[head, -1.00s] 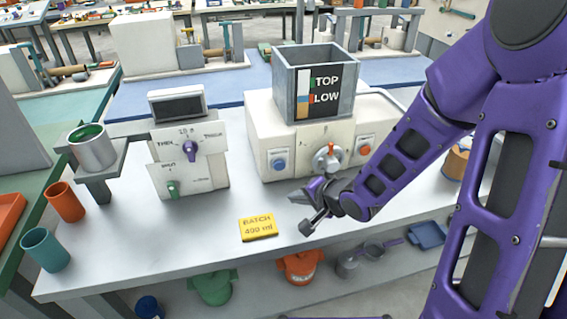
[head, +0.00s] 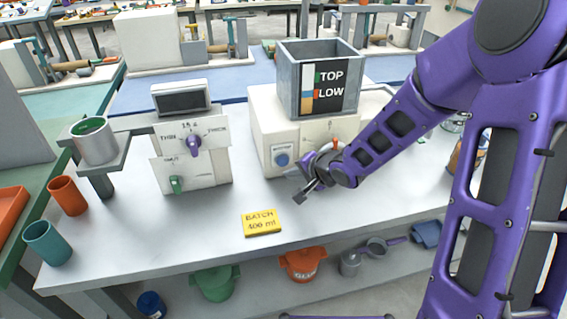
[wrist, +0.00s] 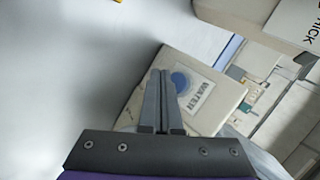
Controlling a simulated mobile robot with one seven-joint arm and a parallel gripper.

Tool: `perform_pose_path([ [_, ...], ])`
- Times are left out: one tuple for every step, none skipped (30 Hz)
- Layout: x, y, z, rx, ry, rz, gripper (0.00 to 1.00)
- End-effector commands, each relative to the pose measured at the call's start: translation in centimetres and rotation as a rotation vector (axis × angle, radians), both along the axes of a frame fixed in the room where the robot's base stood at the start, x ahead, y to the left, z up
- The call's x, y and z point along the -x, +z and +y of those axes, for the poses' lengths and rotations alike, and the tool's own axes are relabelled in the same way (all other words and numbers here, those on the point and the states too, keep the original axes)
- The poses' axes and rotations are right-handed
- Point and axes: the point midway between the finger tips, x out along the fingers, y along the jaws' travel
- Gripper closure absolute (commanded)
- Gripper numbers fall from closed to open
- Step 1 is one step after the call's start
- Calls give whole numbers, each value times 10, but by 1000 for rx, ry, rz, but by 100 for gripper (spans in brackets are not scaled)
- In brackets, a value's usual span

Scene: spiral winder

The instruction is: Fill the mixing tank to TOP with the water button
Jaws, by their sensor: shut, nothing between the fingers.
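The mixing tank (head: 289,84) is an open grey box on the white machine (head: 263,128) at centre right in the head view. Its front panel (head: 330,83) reads TOP beside a green mark and LOW beside a red one, with a gauge strip (head: 307,90) on its left. The strip's exact level is too small to tell. The blue water button (head: 281,159) is on the machine's front; it also shows in the wrist view (wrist: 181,82), beside its WATER label (wrist: 201,100). My gripper (head: 300,191) is shut and empty in front of the button. Its fingertips (wrist: 160,74) overlap the button's left edge in the wrist view; contact cannot be told.
A yellow BATCH card (head: 262,223) lies on the bench in front. A white dial unit (head: 190,155) stands left of the machine, with a metal can (head: 97,146) on a stand beyond it. My arm hides the machine's right side.

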Motion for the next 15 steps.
perform_pose_path([
  [-5,2,2,-1,0,1,100],
  [-7,2,3,-1,1,2,100],
  [-10,2,3,-1,0,1,100],
  [-12,2,4,-1,0,1,100],
  [-13,2,4,-1,0,1,100],
  [-15,1,5,-1,0,1,100],
  [-15,1,5,-1,0,1,100],
  [-16,1,5,-1,0,1,100],
  [-17,1,5,-1,0,1,100],
  [-17,1,5,-1,0,1,100],
  [-17,1,5,-1,0,1,100],
  [-17,1,5,0,0,0,100],
  [-17,1,5,0,0,0,100],
  [-17,1,5,0,0,0,100],
  [-17,1,5,0,0,0,100],
])
